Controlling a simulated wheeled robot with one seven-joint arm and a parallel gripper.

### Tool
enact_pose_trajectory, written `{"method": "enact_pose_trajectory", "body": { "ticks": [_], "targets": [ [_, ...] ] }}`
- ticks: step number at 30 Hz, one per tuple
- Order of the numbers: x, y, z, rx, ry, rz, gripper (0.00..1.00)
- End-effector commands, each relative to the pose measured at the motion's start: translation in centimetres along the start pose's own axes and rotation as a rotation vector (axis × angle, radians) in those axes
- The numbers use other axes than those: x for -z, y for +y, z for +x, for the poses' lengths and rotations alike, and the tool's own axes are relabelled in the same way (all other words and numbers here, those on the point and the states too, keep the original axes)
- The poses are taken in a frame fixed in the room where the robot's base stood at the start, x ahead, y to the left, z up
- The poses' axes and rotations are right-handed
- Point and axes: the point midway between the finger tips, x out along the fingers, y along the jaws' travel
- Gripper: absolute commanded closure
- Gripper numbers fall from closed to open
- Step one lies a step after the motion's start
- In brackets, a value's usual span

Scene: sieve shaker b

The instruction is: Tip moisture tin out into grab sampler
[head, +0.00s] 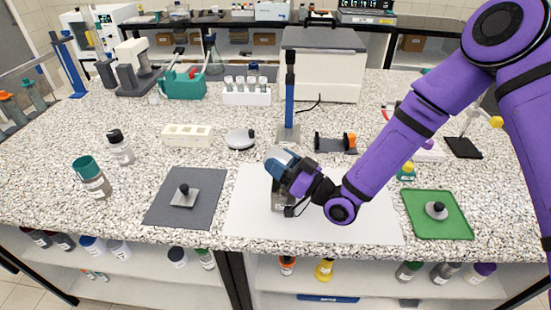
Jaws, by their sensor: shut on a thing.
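My gripper (296,186) is over the white sheet at the front middle of the bench, seen partly from behind. It is shut on a rounded blue and light-grey thing (281,160), which I take for the moisture tin. The tin looks tilted, and my gripper hides part of it. Just below it a grey, box-like thing (281,199) stands on the white sheet, likely the grab sampler. My gripper covers its right side. I cannot see its opening, the tin's contents, or whether the two touch.
A dark mat (160,211) with a knobbed square plate (184,197) lies left. A green tray (460,225) with a knobbed round piece (436,210) lies right. A blue post stand (290,100) rises behind. The white sheet (245,215) is otherwise clear.

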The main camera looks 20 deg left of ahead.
Motion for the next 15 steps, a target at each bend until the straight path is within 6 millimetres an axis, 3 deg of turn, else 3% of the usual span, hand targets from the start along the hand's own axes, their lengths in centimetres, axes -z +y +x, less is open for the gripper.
{"method": "enact_pose_trajectory", "body": {
  "ticks": [8,15],
  "targets": [
    [0.1,-0.02,0.04,-0.003,-0.011,-0.001,0.65],
    [0.76,-0.22,0.24,-0.05,-0.19,-0.005,0.65]
  ]
}}
